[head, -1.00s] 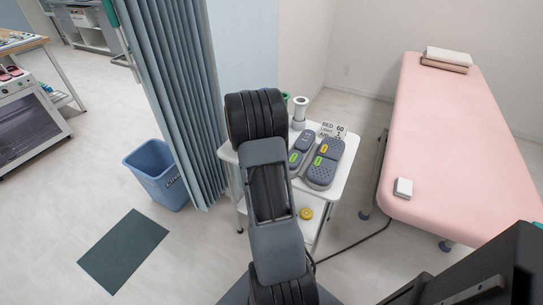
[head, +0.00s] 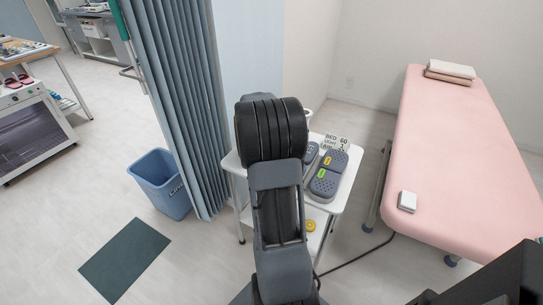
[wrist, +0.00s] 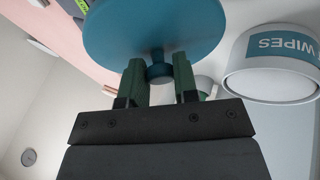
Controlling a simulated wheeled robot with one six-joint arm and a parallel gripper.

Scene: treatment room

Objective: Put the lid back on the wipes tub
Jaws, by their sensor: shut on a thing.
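In the wrist view my gripper (wrist: 160,84) is shut on the small knob of a round teal lid (wrist: 155,25). The wipes tub (wrist: 268,78), white with a teal label reading "WIPES", is to the right of the lid in the wrist view. The lid and tub are apart in that picture. In the head view my own arm hides my gripper and the lid, and I cannot identify the tub there.
A white trolley (head: 325,203) carries grey handheld units (head: 328,178) and a bed sign (head: 336,142). A pink treatment bed (head: 455,150) stands at right. A blue bin (head: 162,183) and a curtain (head: 183,90) are at left. A yellow roll (head: 309,225) lies on the lower shelf.

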